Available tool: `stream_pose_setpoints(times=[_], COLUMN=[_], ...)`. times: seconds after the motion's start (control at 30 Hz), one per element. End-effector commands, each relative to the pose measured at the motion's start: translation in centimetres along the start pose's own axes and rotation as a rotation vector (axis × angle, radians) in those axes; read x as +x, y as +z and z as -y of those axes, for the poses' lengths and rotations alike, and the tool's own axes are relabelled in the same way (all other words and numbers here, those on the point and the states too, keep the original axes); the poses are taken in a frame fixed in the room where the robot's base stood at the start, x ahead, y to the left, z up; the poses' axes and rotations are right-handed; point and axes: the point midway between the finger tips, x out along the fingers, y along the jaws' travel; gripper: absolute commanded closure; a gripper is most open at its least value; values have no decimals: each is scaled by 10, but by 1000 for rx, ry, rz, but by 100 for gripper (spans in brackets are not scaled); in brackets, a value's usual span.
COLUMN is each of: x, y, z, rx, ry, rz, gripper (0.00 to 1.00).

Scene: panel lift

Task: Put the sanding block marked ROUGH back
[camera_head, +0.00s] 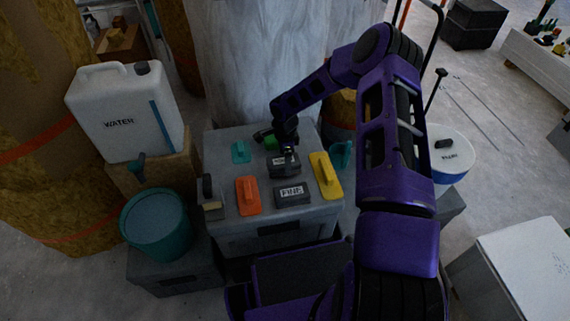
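A dark block (284,169) with a small pale label sits on top of the grey box (225,212), near its middle. Its label is too small to read, so I cannot tell if it says ROUGH. A similar dark block (292,196) marked FINE lies just in front of it. My gripper (287,153) is right at the back of the unread block, pointing down. The fingers are dark and small, and I cannot tell whether they touch, grip or only hover over the block.
On the same box lie an orange float (247,196), a yellow float (325,176), a small teal float (240,151) and a dark-and-green item (268,140). A teal bucket (157,225) and a white WATER can (122,115) stand left. A white-lidded bucket (448,153) stands right.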

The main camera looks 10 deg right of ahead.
Motion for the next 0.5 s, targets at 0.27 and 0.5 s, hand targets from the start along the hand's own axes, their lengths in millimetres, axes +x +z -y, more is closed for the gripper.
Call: stream_pose_setpoints(times=[0.27,0.5], x=[13,13], y=[0,0], z=[0,0], rx=[0,-1], ry=[-1,0], rz=[-1,-1], gripper=[77,0])
